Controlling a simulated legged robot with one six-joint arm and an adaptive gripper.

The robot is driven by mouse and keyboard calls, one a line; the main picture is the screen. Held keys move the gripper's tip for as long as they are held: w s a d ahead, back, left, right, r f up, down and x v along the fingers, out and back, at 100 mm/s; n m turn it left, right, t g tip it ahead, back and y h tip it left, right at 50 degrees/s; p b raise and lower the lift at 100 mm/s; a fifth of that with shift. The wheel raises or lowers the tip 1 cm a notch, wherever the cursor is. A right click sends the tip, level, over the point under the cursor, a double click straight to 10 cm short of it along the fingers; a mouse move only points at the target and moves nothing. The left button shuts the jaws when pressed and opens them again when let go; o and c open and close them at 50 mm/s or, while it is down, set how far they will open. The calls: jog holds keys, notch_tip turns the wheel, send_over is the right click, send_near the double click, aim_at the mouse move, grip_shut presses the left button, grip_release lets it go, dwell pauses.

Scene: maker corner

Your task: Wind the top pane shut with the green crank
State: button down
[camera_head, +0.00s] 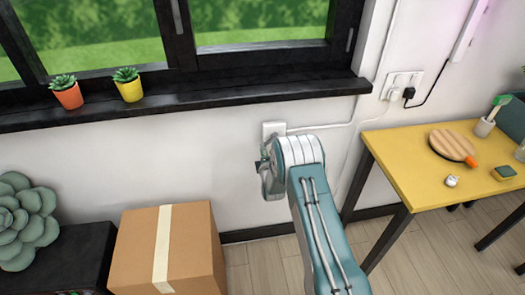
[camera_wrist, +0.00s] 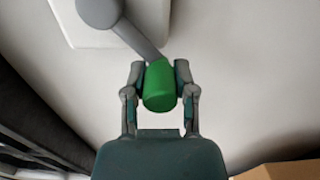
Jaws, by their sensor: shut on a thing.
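The green crank knob (camera_wrist: 159,86) sits between the two fingers of my gripper (camera_wrist: 160,80) in the wrist view, and the fingers are shut on it. A grey crank arm (camera_wrist: 132,32) runs from the knob up and left to a round hub in front of a white wall plate (camera_wrist: 72,28). In the head view the white plate (camera_head: 272,128) is on the wall below the window sill. My gripper (camera_head: 262,166) is beside it, mostly hidden by my arm, and the knob is hidden there. The window (camera_head: 180,45) shows only its lower part; its top pane is out of view.
A black sill (camera_head: 200,103) holds an orange pot (camera_head: 69,97) and a yellow pot (camera_head: 131,91). A cardboard box (camera_head: 195,245) stands below, left of my arm. A yellow table (camera_head: 400,165) with small items stands at right. Cables run along the wall.

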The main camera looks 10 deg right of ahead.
jog(key=shift+a+f, duration=0.1)
jog(key=shift+f, duration=0.05)
jog(key=shift+c, duration=2)
grip_release()
jog(key=shift+w+a, duration=0.1)
jog(key=s, duration=1.2)
